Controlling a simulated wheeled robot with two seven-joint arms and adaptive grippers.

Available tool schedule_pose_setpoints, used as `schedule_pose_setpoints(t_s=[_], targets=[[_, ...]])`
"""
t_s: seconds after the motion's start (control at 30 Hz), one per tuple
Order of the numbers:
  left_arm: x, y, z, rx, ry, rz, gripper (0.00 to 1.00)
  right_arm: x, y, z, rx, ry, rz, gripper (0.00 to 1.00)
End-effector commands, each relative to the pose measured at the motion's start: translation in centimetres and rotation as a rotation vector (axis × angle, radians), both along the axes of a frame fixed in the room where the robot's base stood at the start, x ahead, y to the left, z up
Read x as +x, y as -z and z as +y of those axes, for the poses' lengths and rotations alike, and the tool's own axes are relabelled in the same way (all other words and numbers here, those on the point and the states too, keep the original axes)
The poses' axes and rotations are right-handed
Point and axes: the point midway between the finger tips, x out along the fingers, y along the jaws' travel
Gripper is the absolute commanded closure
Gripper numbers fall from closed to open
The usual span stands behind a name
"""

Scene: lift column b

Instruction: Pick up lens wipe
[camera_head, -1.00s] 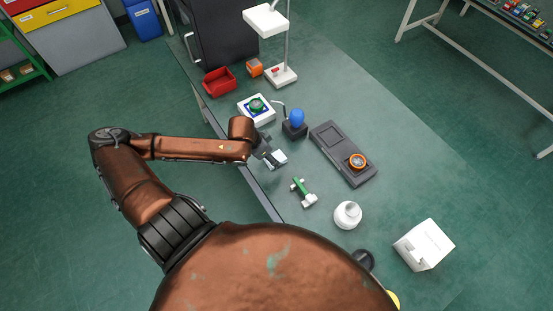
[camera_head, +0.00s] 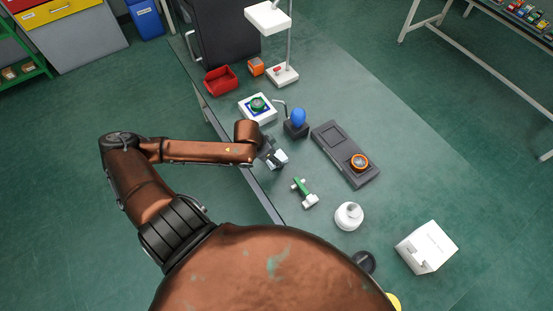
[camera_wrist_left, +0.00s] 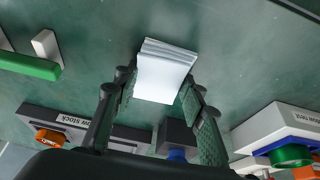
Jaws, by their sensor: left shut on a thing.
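The lens wipe is a pale, blue-white folded pad (camera_wrist_left: 166,72) in the left wrist view. My left gripper (camera_wrist_left: 155,95) has a finger on each side of it and is shut on it. In the head view my left gripper (camera_head: 273,155) is over the table's left part, with the pale pad (camera_head: 279,162) at its fingertips. I cannot tell how far the pad is above the table. My right gripper is not in view.
The green-and-white tool (camera_head: 304,193) lies close to the right of my gripper.

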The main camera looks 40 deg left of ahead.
Motion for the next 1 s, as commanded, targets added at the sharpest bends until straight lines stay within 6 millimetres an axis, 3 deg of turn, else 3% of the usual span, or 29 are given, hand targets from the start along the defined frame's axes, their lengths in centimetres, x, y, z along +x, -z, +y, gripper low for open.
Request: schedule_pose_setpoints(t_s=[0.37, 0.6, 0.93, 1.0], targets=[[0.0, -0.5, 0.0, 0.0, 0.0, -0.001, 0.71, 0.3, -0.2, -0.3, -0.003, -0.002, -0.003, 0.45], [0.1, -3.4, 0.0, 0.0, 0.001, -0.003, 0.71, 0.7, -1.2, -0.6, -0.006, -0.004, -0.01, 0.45], [-5.4, -9.9, -1.6, 0.002, 0.003, 0.003, 0.71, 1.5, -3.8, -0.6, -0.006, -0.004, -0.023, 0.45], [-6.9, -10.6, -2.0, -0.002, 0.0, 0.004, 0.71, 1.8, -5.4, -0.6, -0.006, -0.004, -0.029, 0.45]])
